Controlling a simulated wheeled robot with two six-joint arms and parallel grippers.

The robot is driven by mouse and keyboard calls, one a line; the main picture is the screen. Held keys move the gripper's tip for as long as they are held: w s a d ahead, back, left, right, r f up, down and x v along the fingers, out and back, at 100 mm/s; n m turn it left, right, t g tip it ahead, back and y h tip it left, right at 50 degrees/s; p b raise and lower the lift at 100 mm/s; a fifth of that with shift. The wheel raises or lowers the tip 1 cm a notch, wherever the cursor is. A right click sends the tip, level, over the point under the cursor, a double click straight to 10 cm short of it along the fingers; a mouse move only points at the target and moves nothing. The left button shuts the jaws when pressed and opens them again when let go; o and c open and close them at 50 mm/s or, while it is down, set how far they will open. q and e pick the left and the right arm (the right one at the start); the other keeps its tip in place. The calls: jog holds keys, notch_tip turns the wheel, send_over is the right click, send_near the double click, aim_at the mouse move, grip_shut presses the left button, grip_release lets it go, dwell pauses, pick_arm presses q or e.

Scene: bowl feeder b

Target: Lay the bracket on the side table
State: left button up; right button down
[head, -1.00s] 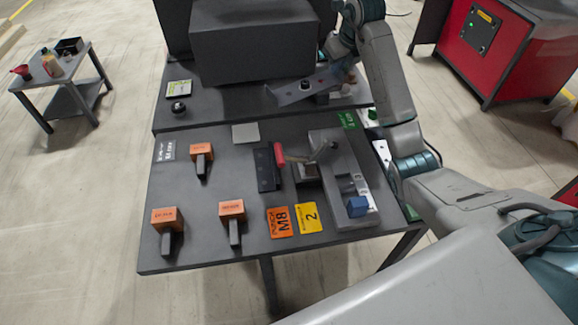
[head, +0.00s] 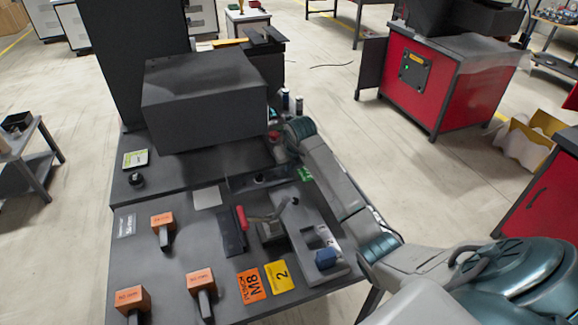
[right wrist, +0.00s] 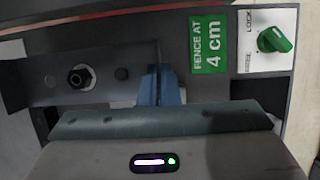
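The bracket (head: 240,183) is a dark grey metal plate at the back of the bench, in front of the big grey box. In the right wrist view the bracket (right wrist: 40,82) shows a round nut-like part, a small hole and an upright flange. My right gripper (right wrist: 160,88) has its blue fingers closed together at that flange. In the head view the right gripper's fingertips are hard to make out behind my wrist. A small grey side table (head: 30,160) is cut off at the left edge, with a dark box (head: 17,122) on it. My left gripper is not in view.
The bench holds orange-topped blocks (head: 163,221), a red-handled clamp (head: 240,218), a fixture with a blue block (head: 326,257) and orange and yellow cards. The big grey box (head: 205,105) stands behind. A green fence label (right wrist: 208,45) and a green lock knob (right wrist: 274,39) are near my right gripper.

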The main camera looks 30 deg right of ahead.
jog(key=shift+f, duration=0.3)
jog(key=shift+f+b, duration=0.55)
jog(key=c, duration=1.7)
grip_release()
jog(key=shift+r, duration=0.1)
